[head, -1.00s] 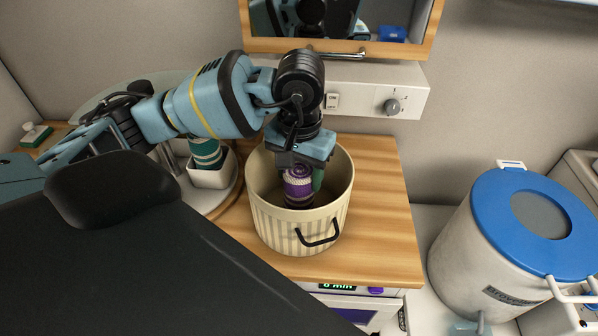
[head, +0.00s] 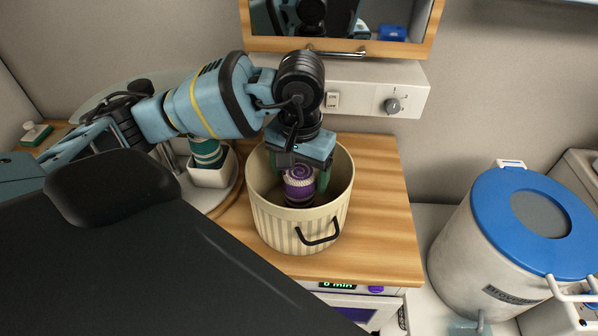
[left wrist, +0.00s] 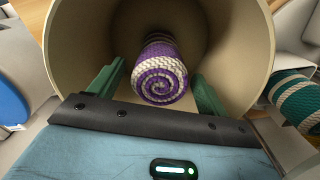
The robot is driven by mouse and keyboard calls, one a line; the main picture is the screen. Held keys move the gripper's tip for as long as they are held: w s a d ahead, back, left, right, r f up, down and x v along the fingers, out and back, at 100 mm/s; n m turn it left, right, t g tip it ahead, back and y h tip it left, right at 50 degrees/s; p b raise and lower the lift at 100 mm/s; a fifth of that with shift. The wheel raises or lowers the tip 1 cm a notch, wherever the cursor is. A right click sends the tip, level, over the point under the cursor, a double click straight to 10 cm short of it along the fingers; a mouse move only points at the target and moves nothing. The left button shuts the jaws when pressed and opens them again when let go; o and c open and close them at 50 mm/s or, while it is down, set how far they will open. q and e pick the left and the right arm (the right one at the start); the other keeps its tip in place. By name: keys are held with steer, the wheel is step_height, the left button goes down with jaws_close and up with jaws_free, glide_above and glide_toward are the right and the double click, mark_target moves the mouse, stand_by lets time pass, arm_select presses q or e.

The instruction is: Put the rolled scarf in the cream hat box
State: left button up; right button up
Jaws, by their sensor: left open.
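The rolled scarf (head: 299,186), purple and white with a spiral end, is inside the cream hat box (head: 272,228), upright or nearly so. It also shows in the left wrist view (left wrist: 160,75), within the box's walls (left wrist: 245,60). My left gripper (head: 300,172) points down into the box mouth. Its green fingers (left wrist: 155,90) are open, one on each side of the scarf, with gaps visible between them and the scarf. The scarf's lower end is hidden in the head view. My right gripper is not in view.
A green and white roll stands in a small white pot (head: 212,175) on a round tray left of the box. Bare wooden counter (head: 385,220) lies to the right. A blue-lidded drum (head: 535,220) stands farther right. A control panel (head: 370,90) is behind.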

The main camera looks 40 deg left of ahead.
arm_select(q)
step_height(320, 180, up, 12)
steer(key=shift+p, duration=0.35)
steer(key=shift+f, duration=0.1)
